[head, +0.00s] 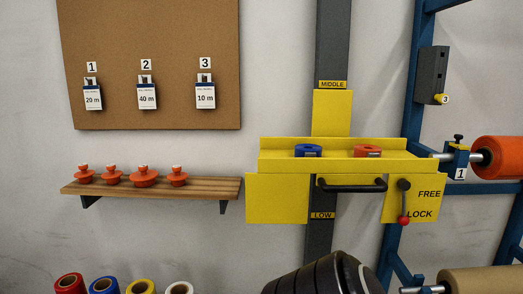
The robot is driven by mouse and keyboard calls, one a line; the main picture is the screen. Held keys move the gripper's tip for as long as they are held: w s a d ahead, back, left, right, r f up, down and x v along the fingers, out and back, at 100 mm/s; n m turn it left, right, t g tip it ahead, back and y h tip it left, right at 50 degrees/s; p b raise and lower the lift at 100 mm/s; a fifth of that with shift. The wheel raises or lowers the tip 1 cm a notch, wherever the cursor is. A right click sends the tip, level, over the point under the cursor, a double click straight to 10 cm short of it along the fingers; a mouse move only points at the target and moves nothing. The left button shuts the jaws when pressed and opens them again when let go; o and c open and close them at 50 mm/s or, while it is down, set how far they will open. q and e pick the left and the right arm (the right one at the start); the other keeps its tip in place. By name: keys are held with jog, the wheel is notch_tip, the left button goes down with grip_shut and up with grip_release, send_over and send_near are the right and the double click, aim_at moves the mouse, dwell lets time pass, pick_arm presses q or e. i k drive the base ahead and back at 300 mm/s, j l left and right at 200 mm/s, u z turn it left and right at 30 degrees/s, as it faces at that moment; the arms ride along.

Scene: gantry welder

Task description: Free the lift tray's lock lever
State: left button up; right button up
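The yellow lift tray (278,161) is on a dark upright post in the head view, between the MIDDLE label (332,85) and the LOW label (322,215). A blue ring (308,150) and an orange-red ring (367,150) lie in it. The lock lever (404,202) is on the tray's right front plate. It hangs straight down from its pivot, with its red knob (404,221) beside the word LOCK; FREE is printed above. A black handle bar (351,186) crosses the tray's front. Neither gripper is in view.
A blue rack (412,100) with an orange roll (499,157) and a tan roll (485,281) stands at the right. A dark ribbed body (320,276) fills the bottom centre. A wooden shelf (205,187) with orange knobbed pieces is on the left wall.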

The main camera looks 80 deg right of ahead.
aim_at(404, 205)
jog(key=z, duration=3.05)
